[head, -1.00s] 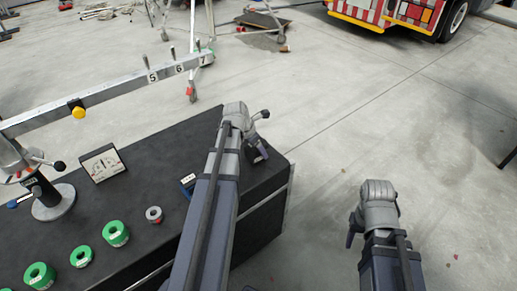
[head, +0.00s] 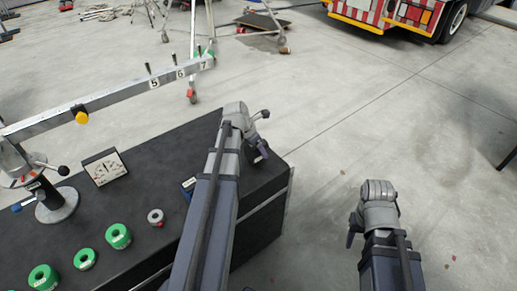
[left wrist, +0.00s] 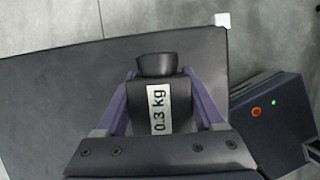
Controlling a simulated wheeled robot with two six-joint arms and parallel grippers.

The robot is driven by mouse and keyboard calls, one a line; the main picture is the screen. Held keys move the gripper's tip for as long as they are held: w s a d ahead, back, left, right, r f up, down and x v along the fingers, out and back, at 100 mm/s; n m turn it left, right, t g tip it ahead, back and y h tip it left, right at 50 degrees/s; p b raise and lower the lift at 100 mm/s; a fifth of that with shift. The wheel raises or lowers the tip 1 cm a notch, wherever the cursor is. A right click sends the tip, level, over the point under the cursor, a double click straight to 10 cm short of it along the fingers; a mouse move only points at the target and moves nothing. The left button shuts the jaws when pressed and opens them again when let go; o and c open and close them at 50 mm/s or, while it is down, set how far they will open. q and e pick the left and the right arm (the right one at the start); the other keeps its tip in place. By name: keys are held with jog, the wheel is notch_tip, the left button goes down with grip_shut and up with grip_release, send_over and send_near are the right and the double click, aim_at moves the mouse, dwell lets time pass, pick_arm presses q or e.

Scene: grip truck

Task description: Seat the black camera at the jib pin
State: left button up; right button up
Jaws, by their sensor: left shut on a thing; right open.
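The black camera (left wrist: 172,103), a dark block labelled 0.3 kg with a round lens-like part, is between the purple fingers of my left gripper (left wrist: 166,100) in the left wrist view. The left gripper (head: 259,150) is over the right end of the black case top in the head view, where I cannot make out the camera. The jib (head: 110,97) is a long grey beam with upright dark pins; pins near labels 5, 6 and 7 (head: 180,72) show toward its far end. My right gripper (head: 352,236) is open, over the floor to the right.
The black case (head: 150,190) carries the jib's post (head: 55,203), a dial gauge (head: 104,167), several green rings (head: 118,236), a small grey ring (head: 155,217) and a blue-edged item (head: 189,183). A yellow knob (head: 82,117) is on the beam. Bare floor lies right of the case.

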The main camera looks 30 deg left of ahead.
pick_arm(q)
jog(key=shift+r, duration=0.2)
jog(key=shift+r+p, duration=2.55)
jog(key=shift+p, duration=0.15)
jog(key=shift+r, duration=0.15)
jog(key=shift+r+p, duration=3.65)
jog(key=shift+p, duration=0.1)
